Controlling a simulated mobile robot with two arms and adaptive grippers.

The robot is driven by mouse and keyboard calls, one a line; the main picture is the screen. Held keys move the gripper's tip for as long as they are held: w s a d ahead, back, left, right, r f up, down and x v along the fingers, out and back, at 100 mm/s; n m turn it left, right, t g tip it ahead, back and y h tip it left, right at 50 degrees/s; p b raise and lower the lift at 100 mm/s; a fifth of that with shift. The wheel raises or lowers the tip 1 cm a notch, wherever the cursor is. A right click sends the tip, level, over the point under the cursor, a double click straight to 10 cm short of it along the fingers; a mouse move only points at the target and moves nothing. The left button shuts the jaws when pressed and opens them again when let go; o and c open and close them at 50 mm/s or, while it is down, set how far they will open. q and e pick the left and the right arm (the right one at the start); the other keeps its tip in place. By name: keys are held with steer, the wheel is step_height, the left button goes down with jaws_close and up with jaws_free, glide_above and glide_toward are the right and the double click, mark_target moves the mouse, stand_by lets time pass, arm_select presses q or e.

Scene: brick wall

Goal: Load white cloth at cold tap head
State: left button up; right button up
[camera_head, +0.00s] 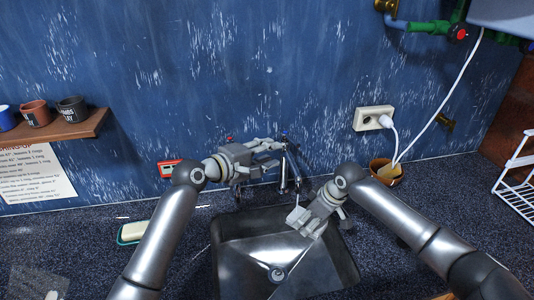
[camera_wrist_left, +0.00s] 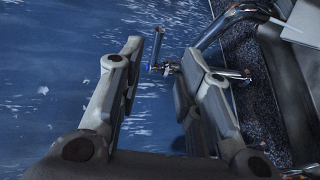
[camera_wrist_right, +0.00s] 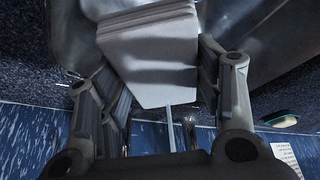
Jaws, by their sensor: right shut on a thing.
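The white cloth (camera_wrist_right: 155,50) is folded flat and held between the fingers of my right gripper (camera_wrist_right: 150,75). A pale corner, probably the cloth, shows at the top right of the left wrist view (camera_wrist_left: 295,25). The cold tap head (camera_wrist_left: 152,67), with a blue mark and an upright lever, lies between and beyond the fingers of my left gripper (camera_wrist_left: 160,65). My left gripper is open and empty, beside the tap in the head view (camera_head: 277,153).
The metal sink (camera_head: 235,255) is set in the dark speckled counter (camera_head: 180,250). A sponge dish (camera_head: 132,232) stands left, and a small pot (camera_head: 385,172) and white rack (camera_head: 515,190) right. A shelf (camera_head: 60,128) holds mugs. A socket (camera_head: 373,118) with a cord is on the wall.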

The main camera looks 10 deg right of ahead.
arm_select(q)
steer(key=shift+c, duration=0.2)
steer(key=shift+a+f, duration=0.1)
steer(key=c, duration=0.5)
steer(key=shift+s+a+f+t+y, duration=0.15)
steer(key=shift+f+t+y, duration=0.05)
steer(key=shift+t+y, duration=0.2)
jaws_close()
steer(key=n+t+y, duration=0.3)
steer(key=t, duration=0.1)
glide_toward(288, 138)
steer(key=w+a, duration=0.2)
steer(key=shift+w+d+f, duration=0.1)
steer(key=shift+w+d, duration=0.15)
steer(key=shift+d, duration=0.5)
steer(key=shift+w+d+f, duration=0.15)
steer(key=shift+w+d, duration=0.15)
steer(key=shift+d, duration=0.5)
steer(key=shift+w+d+f, duration=0.1)
steer(key=shift+w+d, duration=0.15)
steer(key=shift+d, duration=0.5)
